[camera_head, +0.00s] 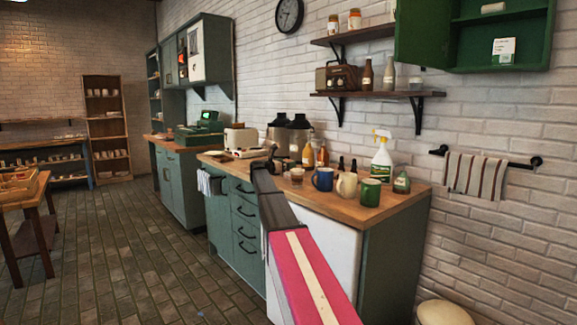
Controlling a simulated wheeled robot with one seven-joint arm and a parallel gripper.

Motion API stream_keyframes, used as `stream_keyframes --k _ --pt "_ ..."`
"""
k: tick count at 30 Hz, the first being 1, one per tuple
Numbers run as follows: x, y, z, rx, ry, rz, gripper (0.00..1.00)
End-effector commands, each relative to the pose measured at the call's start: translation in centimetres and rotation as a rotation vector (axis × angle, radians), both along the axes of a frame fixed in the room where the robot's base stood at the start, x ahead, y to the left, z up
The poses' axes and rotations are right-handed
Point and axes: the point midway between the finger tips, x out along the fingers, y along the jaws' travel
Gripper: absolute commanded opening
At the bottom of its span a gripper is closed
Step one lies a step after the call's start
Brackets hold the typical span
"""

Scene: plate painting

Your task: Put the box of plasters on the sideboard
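A small white box with red and green print (504,50), which looks like the box of plasters, stands in the open green wall cabinet (560,40) at the upper right. The sideboard (405,206), with a wooden top and green body, stands below along the brick wall. My arm reaches up from the bottom centre, in front of the sideboard. My gripper (271,158) is at its far end, seen from behind over the worktop, well left of and below the box. Its fingers are too small and hidden to read.
Mugs (322,179), a spray bottle (381,158), small bottles and a toaster (240,139) crowd the sideboard. Shelves (368,93) hold jars and bottles. A striped towel (474,174) hangs on a rail at right. The cabinet's green door (424,33) stands open.

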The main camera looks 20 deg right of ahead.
Motion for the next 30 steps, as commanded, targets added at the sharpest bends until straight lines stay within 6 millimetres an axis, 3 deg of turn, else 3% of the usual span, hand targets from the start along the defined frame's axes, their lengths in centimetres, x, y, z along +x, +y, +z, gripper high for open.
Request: stream_keyframes --k 9,15,30 --pt "-2.4 6.1 0.0 0.0 0.0 0.001 1.0" --pt "-3.2 8.6 0.0 0.0 0.0 -0.001 1.0" --pt "-3.9 10.1 -0.7 -0.074 0.058 0.073 1.0"
